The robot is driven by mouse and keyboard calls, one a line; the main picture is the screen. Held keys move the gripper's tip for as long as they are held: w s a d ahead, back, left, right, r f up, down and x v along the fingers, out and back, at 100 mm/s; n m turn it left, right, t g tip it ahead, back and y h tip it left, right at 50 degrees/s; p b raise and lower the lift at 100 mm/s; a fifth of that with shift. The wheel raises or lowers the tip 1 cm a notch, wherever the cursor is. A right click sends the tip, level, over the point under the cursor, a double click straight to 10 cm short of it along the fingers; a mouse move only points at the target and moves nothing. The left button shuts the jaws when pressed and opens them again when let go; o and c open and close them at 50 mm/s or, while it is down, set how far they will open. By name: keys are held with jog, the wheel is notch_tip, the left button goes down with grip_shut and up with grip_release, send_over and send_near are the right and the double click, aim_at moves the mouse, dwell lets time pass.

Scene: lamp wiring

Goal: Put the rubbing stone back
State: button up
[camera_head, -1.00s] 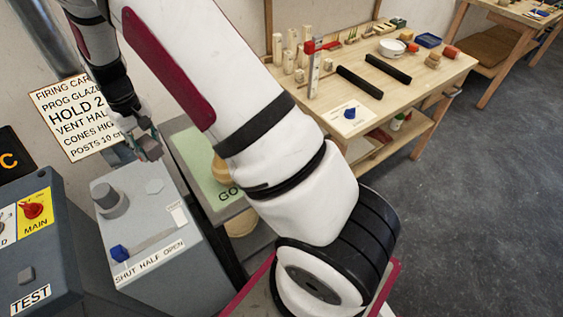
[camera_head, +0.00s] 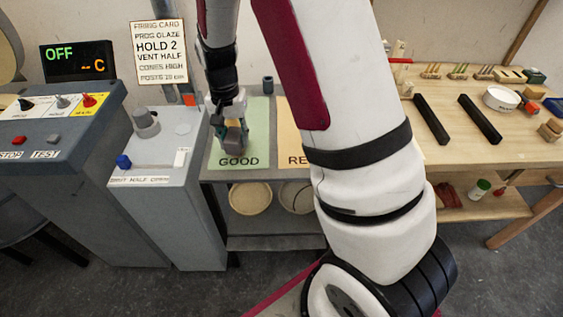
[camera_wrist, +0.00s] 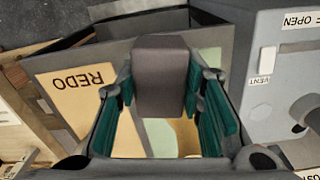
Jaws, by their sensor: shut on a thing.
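The rubbing stone appears as a dark grey block (camera_wrist: 162,75) in the wrist view. It is held between the green-lined fingers of my gripper (camera_wrist: 162,100). In the head view my gripper (camera_head: 231,128) is over the green GOOD mat (camera_head: 257,135), with the grey stone (camera_head: 235,140) at its tip. A tan rounded thing (camera_wrist: 187,136) shows below the stone in the wrist view, mostly hidden. I cannot tell the height above the mat.
The orange REDO mat (camera_wrist: 78,98) lies beside the GOOD mat. The grey vent box (camera_head: 160,150) stands to the left. The wooden bench (camera_head: 465,145) on the right holds two black bars and a white bowl (camera_head: 500,97).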

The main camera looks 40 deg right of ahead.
jog(key=s+d+f+m+b, duration=0.3)
jog(key=s+f+m+b, duration=0.75)
jog(key=m, duration=0.55)
jog(key=b, duration=0.2)
send_over(286, 159)
jog(key=shift+f, duration=0.25)
jog(key=shift+f+b, duration=0.3)
jog(key=shift+f, duration=1.45)
jog(key=shift+f, duration=0.2)
jog(key=o, duration=1.1)
jog(key=shift+o, duration=0.6)
jog(key=shift+r, duration=0.1)
